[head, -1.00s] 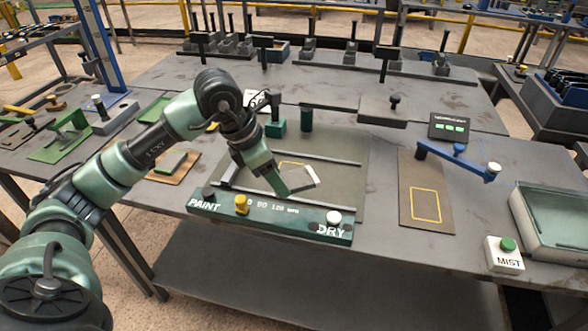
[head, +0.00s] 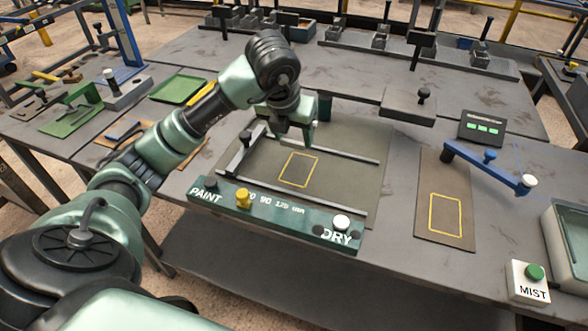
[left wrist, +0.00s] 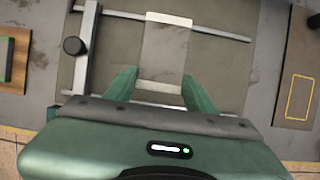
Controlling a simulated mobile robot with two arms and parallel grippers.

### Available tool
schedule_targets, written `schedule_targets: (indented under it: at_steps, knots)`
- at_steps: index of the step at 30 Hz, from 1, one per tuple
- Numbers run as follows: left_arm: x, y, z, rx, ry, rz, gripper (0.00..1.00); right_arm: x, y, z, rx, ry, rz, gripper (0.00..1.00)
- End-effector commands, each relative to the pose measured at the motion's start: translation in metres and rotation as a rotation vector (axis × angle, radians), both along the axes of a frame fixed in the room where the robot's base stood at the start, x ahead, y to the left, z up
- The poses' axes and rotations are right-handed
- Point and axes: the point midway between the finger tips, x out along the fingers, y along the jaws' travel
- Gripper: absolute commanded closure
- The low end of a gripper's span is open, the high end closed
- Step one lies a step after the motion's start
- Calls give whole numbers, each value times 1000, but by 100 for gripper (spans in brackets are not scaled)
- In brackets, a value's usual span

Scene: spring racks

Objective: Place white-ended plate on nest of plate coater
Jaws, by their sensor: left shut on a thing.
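The white-ended plate (left wrist: 166,52) shows in the left wrist view: a grey strip with a white band at each end. My left gripper (left wrist: 160,76) is shut on it near its closer end. In the head view my left gripper (head: 306,138) is over the back part of the coater, beyond the nest; the plate is hidden there. The nest (head: 299,169) is a bare yellow outline on the coater's grey bed. The coater's green front panel (head: 276,213) reads PAINT and DRY. I cannot tell the plate's exact height. My right gripper is not in view.
A brown board (head: 446,218) with a yellow outline lies to the right, below a blue lever (head: 486,166). A MIST button box (head: 528,283) stands front right.

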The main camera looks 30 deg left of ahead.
Motion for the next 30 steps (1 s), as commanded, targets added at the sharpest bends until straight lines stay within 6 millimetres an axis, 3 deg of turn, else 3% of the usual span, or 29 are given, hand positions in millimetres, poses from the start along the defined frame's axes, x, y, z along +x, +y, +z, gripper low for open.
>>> schedule_targets:
  at_steps: [3, 9, 17, 24, 30]
  knots:
    - [-1, 0, -29, 0, 1, -1, 94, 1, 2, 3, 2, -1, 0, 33]
    - [0, 0, -64, -1, -3, -2, 94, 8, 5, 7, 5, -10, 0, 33]
    - [1, 0, -80, 0, -5, -2, 94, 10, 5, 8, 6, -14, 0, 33]
    - [1, 0, -110, 1, -4, -2, 94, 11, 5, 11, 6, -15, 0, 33]
    - [1, 0, -113, 0, -6, -3, 94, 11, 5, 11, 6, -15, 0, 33]
